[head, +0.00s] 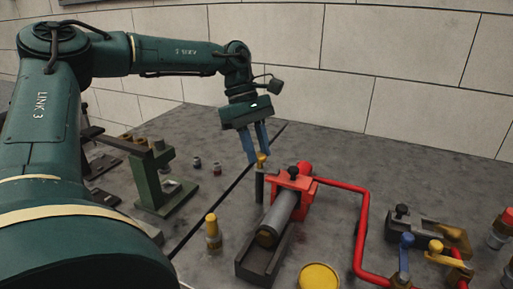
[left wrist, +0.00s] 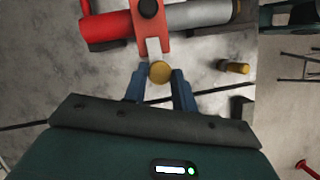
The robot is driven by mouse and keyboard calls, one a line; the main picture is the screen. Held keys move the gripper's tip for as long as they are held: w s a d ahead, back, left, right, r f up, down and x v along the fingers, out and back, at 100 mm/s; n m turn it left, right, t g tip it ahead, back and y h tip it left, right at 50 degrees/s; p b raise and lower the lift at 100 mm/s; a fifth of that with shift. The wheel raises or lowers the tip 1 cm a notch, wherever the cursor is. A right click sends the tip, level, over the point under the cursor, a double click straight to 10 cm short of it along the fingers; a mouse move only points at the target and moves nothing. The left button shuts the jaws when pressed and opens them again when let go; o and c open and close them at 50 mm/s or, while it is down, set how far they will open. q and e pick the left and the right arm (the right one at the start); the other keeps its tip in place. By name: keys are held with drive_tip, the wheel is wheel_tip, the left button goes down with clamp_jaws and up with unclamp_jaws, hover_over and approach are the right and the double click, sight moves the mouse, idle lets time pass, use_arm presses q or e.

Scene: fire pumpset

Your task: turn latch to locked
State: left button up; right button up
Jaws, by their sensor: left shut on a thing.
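My left gripper (head: 257,157) points down with its two blue fingers at a yellow knob (head: 262,160) on a grey post beside the red bracket (head: 294,184). In the left wrist view the round yellow knob (left wrist: 160,72) sits between the fingertips, and the gripper is shut on it. A pale grey piece (left wrist: 154,48) runs from the knob to the red bracket; it looks like the latch, but its locked or unlocked state cannot be told. The bracket surrounds a grey cylinder (head: 277,217). My right gripper is not in view.
A yellow-topped bottle-like part (head: 213,234) and a yellow disc (head: 319,277) stand nearer. A green stand (head: 155,178) is left. A tiled wall closes the back.

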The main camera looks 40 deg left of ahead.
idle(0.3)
use_arm(q)
drive_tip(key=o, duration=1)
drive_tip(key=p+v, duration=0.1)
drive_tip(key=v, duration=1.2)
drive_tip(key=shift+r, duration=0.1)
